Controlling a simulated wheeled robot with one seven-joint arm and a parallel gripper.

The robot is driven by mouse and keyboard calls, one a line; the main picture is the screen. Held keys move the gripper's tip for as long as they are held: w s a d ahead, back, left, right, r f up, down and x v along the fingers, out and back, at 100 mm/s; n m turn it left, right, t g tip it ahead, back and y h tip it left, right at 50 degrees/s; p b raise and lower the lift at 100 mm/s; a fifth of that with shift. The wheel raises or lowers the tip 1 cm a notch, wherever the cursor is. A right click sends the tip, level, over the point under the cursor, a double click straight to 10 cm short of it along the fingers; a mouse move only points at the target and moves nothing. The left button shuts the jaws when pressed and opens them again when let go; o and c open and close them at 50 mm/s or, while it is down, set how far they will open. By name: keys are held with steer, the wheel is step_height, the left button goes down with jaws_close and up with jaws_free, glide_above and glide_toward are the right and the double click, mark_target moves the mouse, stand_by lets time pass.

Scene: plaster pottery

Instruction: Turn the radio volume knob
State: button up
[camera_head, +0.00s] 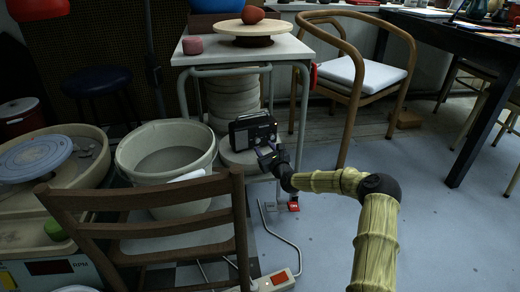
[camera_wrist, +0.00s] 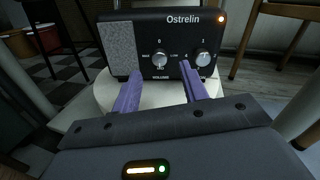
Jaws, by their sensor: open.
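The black radio (camera_head: 252,130) stands on a pale round slab under the small table in the head view. In the wrist view the radio (camera_wrist: 180,40) faces me, with a grey speaker panel at left and two silver knobs. The left knob, marked volume (camera_wrist: 159,59), sits between my finger tips in the picture. The right knob (camera_wrist: 202,58) is just above my right finger's tip. My gripper (camera_wrist: 158,85) is open, with two purple fingers pointing at the radio's front. In the head view my gripper (camera_head: 268,152) is close to the radio's front. I cannot tell whether a finger touches it.
A wooden chair (camera_head: 150,200) and a large bucket (camera_head: 165,150) stand left of the radio. The small table (camera_head: 250,50) is above it, its legs on either side. A power strip (camera_head: 275,281) and cable lie on the floor. Open floor (camera_head: 330,245) is at right.

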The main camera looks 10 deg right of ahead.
mark_target(258, 141)
steer(key=b+x, duration=0.2)
steer(key=x, duration=0.1)
steer(key=shift+w+f, duration=0.15)
steer(key=shift+f, duration=0.05)
steer(key=shift+w+a+r, duration=0.15)
steer(key=shift+w+r, duration=0.05)
steer(key=shift+w, duration=0.4)
steer(key=shift+c, duration=0.4)
jaws_close()
